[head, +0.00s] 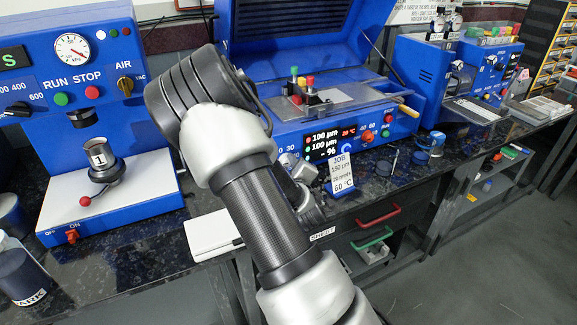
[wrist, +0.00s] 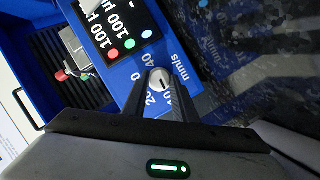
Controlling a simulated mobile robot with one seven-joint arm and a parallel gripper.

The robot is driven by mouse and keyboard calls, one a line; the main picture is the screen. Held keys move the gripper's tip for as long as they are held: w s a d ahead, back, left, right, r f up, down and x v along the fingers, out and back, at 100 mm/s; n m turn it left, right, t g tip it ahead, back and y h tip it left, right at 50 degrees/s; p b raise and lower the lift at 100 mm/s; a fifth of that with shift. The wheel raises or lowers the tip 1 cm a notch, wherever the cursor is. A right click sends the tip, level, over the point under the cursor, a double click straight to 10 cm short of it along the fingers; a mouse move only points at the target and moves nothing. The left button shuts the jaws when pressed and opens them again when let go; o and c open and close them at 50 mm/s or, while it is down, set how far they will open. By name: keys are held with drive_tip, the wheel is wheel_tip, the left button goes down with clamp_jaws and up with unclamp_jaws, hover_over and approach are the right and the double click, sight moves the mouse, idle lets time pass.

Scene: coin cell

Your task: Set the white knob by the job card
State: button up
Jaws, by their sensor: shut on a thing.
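The white knob (wrist: 159,77) is on the blue front panel of the coating machine, with a printed mm/s scale around it. My gripper (wrist: 161,88) is shut on the knob, one finger on each side, in the wrist view. A dark pointer line shows on the knob, but the value it points at is too small to tell. In the head view my arm hides the knob. The job card (head: 342,174) stands in front of the machine and reads 150 µm, a mm/s line that looks like 20, and 60 °C.
A blue can (head: 437,144) stands further right on the dark bench. A press with a gauge stands left.

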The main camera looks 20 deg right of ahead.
drive_tip(key=m+y, duration=0.2)
drive_tip(key=m, duration=0.2)
drive_tip(key=shift+d+r+m+g+y+b, duration=0.3)
drive_tip(key=shift+d+m+g+y, duration=0.1)
drive_tip(key=m+y, duration=0.2)
drive_tip(key=shift+m+p, duration=0.3)
drive_tip(key=shift+p, duration=0.1)
idle(0.4)
drive_tip(key=o, duration=1)
drive_tip(key=shift+o, duration=0.2)
